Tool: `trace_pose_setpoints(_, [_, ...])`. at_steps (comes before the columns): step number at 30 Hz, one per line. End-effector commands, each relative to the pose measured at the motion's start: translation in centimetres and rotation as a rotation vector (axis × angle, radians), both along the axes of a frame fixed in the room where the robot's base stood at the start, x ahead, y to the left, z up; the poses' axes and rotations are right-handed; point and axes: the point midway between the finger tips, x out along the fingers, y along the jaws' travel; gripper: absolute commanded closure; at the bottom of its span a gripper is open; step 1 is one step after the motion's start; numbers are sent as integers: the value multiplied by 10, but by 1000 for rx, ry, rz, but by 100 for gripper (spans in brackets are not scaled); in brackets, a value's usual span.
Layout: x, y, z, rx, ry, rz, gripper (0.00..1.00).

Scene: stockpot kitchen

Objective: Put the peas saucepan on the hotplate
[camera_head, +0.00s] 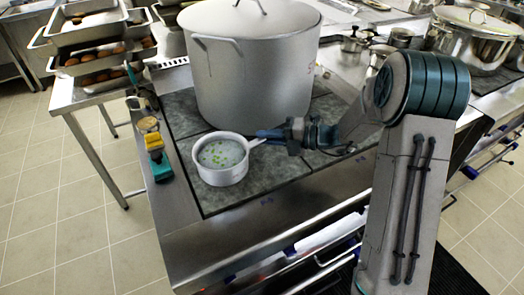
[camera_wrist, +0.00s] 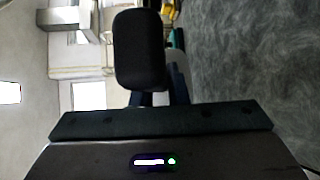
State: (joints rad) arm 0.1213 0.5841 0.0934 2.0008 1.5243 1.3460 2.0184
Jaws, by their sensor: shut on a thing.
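The peas saucepan (camera_head: 222,172) is a small light-grey pan with green peas in pale liquid. It is at the front left of the dark hotplate (camera_head: 255,197) in the head view and looks level; I cannot tell whether its base touches the surface. Its handle (camera_head: 257,142) points right towards my gripper (camera_head: 272,135), which is shut on it. In the wrist view a dark finger pad (camera_wrist: 140,50) fills the upper middle, and the saucepan cannot be made out there.
A large lidded stockpot (camera_head: 255,80) stands on the hotplate close behind the saucepan. Trays of brown food (camera_head: 92,65) are at the back left. A shiny lidded pot (camera_head: 470,42) is at the back right.

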Motion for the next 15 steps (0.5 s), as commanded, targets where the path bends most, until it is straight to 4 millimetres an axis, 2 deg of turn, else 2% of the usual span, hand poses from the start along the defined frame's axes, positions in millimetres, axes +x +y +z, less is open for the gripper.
trace_pose_setpoints(7, [0,1,-15,5,0,3,100])
trace_pose_setpoints(15, [0,0,-46,5,0,3,100])
